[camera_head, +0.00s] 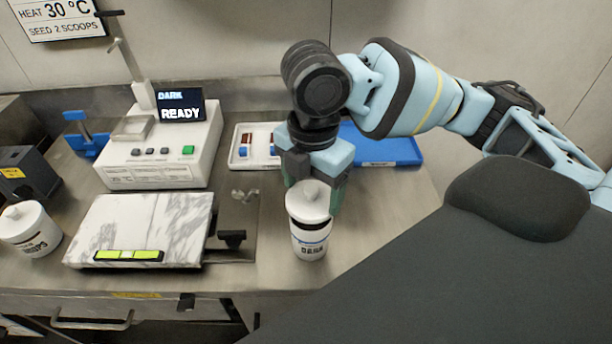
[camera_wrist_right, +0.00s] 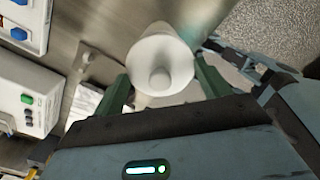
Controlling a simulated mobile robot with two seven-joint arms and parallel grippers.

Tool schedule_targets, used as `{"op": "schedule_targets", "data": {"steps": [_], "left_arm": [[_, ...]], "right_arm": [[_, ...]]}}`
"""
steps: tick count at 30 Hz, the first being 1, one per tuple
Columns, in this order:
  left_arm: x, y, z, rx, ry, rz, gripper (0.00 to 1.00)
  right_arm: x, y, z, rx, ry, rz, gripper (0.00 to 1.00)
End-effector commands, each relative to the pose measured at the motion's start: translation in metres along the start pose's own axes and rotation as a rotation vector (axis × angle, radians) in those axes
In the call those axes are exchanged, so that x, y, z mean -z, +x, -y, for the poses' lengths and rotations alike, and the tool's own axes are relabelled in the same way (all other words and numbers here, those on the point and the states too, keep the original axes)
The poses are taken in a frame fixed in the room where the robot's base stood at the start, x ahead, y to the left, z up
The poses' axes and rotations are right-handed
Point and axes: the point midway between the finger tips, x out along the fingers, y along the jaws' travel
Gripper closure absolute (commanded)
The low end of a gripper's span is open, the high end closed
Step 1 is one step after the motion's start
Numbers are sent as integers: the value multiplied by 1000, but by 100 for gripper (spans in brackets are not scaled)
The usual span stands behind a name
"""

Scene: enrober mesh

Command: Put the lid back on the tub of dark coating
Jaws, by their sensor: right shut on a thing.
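The white lid (camera_head: 309,198) with a round knob is at the mouth of the white tub (camera_head: 309,245), which has a dark label and a blue stripe. The tub stands upright near the counter's front edge. A dark band shows between lid and tub; I cannot tell whether the lid rests on the rim or is just above it. My right gripper (camera_head: 318,190) reaches down from behind and is shut on the lid. In the right wrist view the lid (camera_wrist_right: 160,66) is between the green fingers (camera_wrist_right: 164,88). My left gripper is out of view.
Left of the tub are a marble slab (camera_head: 140,225) and a white machine (camera_head: 165,150) whose screen reads DARK, READY. Another lidded tub (camera_head: 30,230) stands at far left. A white tray (camera_head: 241,160) and a blue tray (camera_head: 395,150) lie behind my gripper.

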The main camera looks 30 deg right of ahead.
Motion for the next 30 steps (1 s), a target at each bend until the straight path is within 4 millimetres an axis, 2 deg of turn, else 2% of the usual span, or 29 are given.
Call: {"op": "schedule_targets", "data": {"steps": [1, 4, 12, 30], "left_arm": [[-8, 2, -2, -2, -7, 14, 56], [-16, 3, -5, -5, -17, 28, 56], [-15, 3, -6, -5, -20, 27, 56], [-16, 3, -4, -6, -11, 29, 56]], "right_arm": [[0, 8, 0, 6, -1, -2, 46], [0, 13, 0, 4, -1, -1, 46], [0, 27, 0, 1, 0, -1, 46], [0, 32, 0, 0, 0, -1, 46]]}}
